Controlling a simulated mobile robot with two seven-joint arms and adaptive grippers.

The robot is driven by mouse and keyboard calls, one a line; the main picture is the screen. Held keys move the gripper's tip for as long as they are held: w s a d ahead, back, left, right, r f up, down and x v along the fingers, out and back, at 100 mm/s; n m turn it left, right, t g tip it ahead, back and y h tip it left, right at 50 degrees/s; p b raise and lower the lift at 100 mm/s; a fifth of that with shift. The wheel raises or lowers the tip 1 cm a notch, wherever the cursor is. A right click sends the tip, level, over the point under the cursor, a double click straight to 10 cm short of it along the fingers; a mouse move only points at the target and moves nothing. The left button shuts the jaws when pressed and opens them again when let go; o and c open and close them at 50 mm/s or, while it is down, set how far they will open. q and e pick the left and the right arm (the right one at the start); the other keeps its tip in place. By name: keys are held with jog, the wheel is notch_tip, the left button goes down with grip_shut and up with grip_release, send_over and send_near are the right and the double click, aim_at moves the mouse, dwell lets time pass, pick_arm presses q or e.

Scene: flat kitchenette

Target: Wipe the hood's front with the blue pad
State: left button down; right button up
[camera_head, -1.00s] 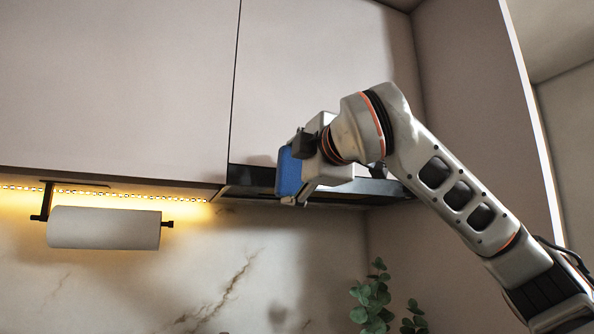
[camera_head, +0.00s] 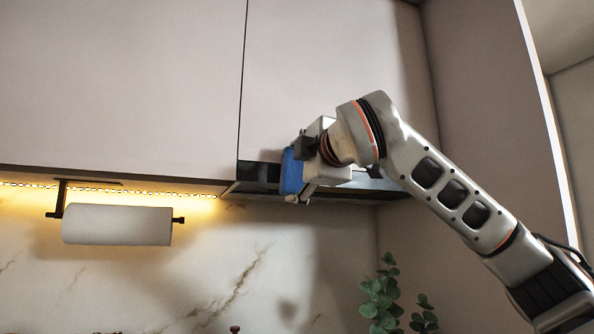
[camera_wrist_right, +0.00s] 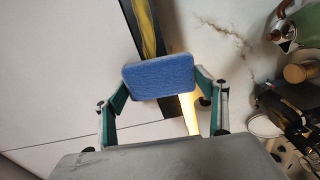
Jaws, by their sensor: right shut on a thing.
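The blue pad (camera_head: 292,172) is held in my right gripper (camera_head: 302,172), in front of the dark hood front (camera_head: 258,174). In the right wrist view the blue pad (camera_wrist_right: 158,76) sits between the two fingers of my right gripper (camera_wrist_right: 160,92), which is shut on it. The hood (camera_wrist_right: 147,28) shows there as a dark strip behind the pad. I cannot tell whether the pad touches the hood front. My gripper and arm hide the middle of the hood in the head view. My left gripper is not in view.
Cabinet doors (camera_head: 330,70) rise directly above the hood. A paper towel roll (camera_head: 118,225) hangs at the left under a lit strip. A plant (camera_head: 382,298) stands below the hood. A green kettle (camera_wrist_right: 297,24) and other counter items show in the right wrist view.

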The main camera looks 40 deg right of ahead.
jog(key=shift+b+x, duration=0.3)
jog(key=shift+x, duration=0.65)
jog(key=shift+d, duration=0.1)
